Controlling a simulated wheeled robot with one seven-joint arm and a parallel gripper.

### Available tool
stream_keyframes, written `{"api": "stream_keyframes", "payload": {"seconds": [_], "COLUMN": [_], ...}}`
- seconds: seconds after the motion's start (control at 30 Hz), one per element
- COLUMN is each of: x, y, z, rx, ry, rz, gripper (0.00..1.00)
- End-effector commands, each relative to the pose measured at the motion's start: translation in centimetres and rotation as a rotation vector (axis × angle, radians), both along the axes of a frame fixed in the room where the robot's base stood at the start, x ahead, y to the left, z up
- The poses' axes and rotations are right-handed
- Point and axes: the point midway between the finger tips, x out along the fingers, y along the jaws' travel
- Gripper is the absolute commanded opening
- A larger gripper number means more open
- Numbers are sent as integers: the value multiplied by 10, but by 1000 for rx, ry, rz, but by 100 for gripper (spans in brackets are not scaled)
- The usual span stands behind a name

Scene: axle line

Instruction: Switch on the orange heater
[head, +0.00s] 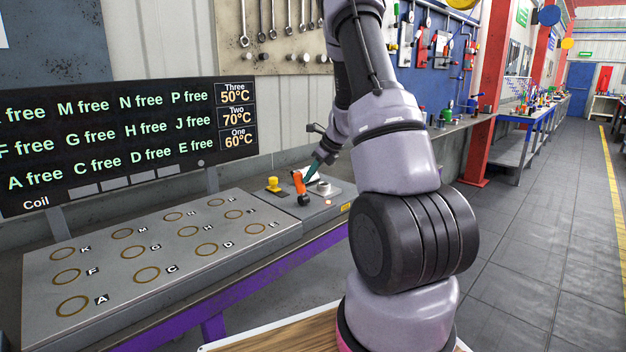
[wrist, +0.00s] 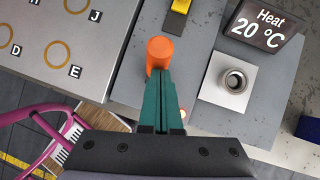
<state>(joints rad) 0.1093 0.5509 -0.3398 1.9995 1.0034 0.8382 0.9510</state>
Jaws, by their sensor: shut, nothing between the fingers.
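An orange cylinder-topped piece (wrist: 160,50) stands on the grey panel right of the lettered plate. In the head view the orange piece (head: 298,182) looks tilted, with a dark lower end. My gripper (wrist: 160,78) has its green fingers together and empty, their tips right at the orange piece; I cannot tell whether they touch. In the head view my gripper (head: 309,177) is just right of the orange piece. A small display (wrist: 265,25) reads "Heat 20 °C". A round metal socket (wrist: 233,81) on a silver plate is to the right.
A yellow knob (head: 272,184) stands left of the orange piece. The lettered plate (head: 215,209) has several empty brass rings. A large black board (head: 110,140) behind lists free places and temperatures, with Coil below. The aisle floor at right is clear.

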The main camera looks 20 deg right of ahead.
Motion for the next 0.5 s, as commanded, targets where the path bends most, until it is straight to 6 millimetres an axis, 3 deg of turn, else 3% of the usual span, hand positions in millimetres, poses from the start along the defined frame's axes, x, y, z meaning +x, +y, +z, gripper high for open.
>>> {"api": "stream_keyframes", "payload": {"seconds": [0.5], "x": [11], "y": [6], "z": [1], "rx": [4], "ry": [-2], "rz": [1], "gripper": [0]}}
